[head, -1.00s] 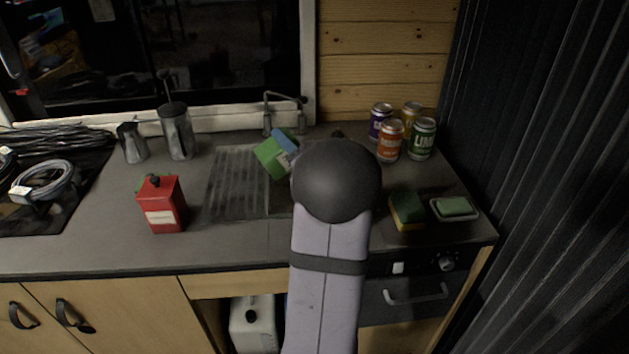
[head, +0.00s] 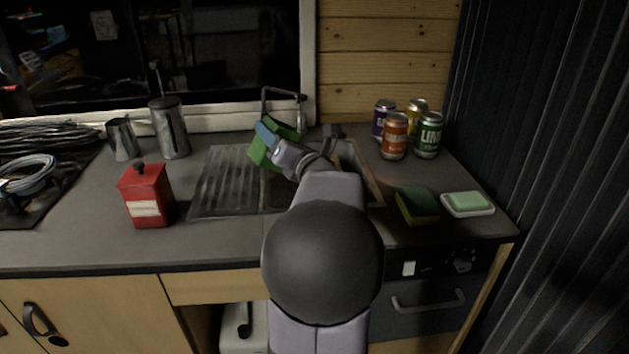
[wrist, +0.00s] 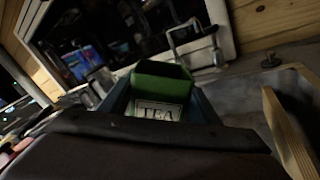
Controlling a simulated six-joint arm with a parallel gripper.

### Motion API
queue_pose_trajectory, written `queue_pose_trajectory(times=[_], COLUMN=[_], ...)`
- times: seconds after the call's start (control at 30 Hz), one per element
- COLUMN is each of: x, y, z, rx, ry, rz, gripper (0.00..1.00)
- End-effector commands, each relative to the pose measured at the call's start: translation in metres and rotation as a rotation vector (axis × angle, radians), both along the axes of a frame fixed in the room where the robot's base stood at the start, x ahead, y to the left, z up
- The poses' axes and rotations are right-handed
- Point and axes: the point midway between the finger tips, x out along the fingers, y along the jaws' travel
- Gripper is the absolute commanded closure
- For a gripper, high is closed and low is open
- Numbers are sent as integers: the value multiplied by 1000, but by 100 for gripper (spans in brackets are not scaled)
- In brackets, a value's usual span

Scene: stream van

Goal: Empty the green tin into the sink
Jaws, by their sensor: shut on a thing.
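The green tin (head: 257,155) is held tilted above the sink area, near the tap. In the wrist view the tin (wrist: 163,80) shows an open top and a white label reading TEA; its contents cannot be made out. My gripper (head: 272,143) is shut on the tin, with a blue finger on either side of it in the wrist view. The sink has a ribbed drainer (head: 228,182) on the left; its basin, to the right, is mostly hidden behind my arm. The tin is near where drainer and basin meet.
A tap (head: 283,100) stands close behind the tin. A wooden piece (head: 358,170) edges the basin's right side. Several cans (head: 395,137), a sponge (head: 417,205) and a soap dish (head: 467,204) are to the right. A red tin (head: 146,196) and metal jugs (head: 170,128) are left.

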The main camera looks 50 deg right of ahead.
Motion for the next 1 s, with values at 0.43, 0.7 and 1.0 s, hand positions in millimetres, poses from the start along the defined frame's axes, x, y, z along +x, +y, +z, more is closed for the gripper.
queue_pose_trajectory(times=[0.43,0.7,1.0], x=[10,16,20], y=[19,33,42], z=[-3,4,2], rx=[-198,-365,-489], ry=[75,142,195], rz=[2,2,2], gripper=[81,81,81])
